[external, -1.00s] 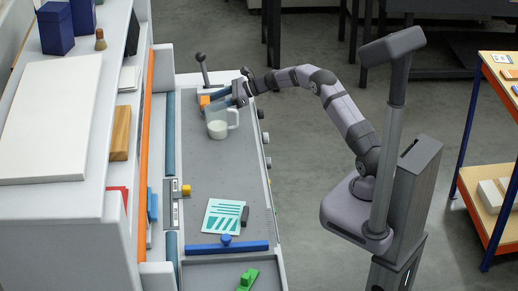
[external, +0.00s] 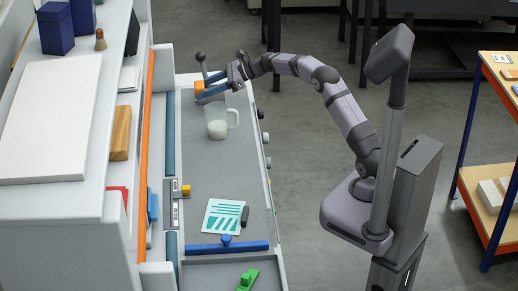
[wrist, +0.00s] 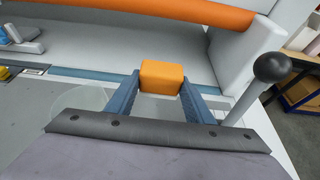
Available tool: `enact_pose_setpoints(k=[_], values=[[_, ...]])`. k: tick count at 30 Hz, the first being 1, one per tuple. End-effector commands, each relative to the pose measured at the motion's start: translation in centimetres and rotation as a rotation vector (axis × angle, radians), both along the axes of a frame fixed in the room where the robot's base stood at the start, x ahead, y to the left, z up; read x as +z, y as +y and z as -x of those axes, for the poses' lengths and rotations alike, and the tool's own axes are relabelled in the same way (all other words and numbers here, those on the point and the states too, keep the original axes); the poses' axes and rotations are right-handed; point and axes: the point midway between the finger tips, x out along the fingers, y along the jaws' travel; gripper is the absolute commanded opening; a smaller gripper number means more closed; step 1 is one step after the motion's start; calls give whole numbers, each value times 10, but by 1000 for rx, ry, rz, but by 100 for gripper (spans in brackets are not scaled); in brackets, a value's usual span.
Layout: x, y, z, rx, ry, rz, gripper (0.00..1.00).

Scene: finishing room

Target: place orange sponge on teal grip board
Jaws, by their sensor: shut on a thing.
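The orange sponge (external: 199,87) is a small block at the far end of the bench in the external view. In the wrist view the orange sponge (wrist: 161,77) sits between the blue fingertips of my gripper (wrist: 160,88), which is shut on it. My gripper (external: 208,92) reaches over the bench's far end from the right. How high the sponge is above the bench is hard to tell. A flat white sheet-like board with teal bars (external: 223,215) lies near the front of the bench, well away from my gripper; it seems to be the teal grip board.
A clear jug with white contents (external: 217,130) stands just in front of my gripper. A lever with a dark knob (wrist: 272,68) rises right of the gripper. A dark block (external: 244,216) and a blue bar (external: 228,247) lie near the board. The bench's middle is clear.

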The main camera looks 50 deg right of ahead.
Motion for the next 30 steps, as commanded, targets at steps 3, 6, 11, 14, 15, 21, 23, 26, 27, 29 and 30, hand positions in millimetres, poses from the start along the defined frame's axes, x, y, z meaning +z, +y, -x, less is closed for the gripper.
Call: enact_pose_setpoints(k=[3, 6, 11, 14, 15, 21, 23, 26, 27, 29, 30], values=[[15, 36, 2, 54, -4, 1, 26], [33, 73, 6, 108, -6, 1, 26], [66, 141, 22, 210, -5, 1, 26], [78, 185, 40, 277, -2, 0, 26], [82, 202, 49, 303, -2, 0, 26], [87, 280, 108, 444, 3, 0, 26], [85, 299, 130, 488, 2, 0, 26], [77, 326, 171, 570, 4, -1, 26], [72, 334, 187, 605, 4, -1, 26], [63, 343, 214, 660, 5, 0, 26], [58, 348, 232, 697, 4, -1, 26]])
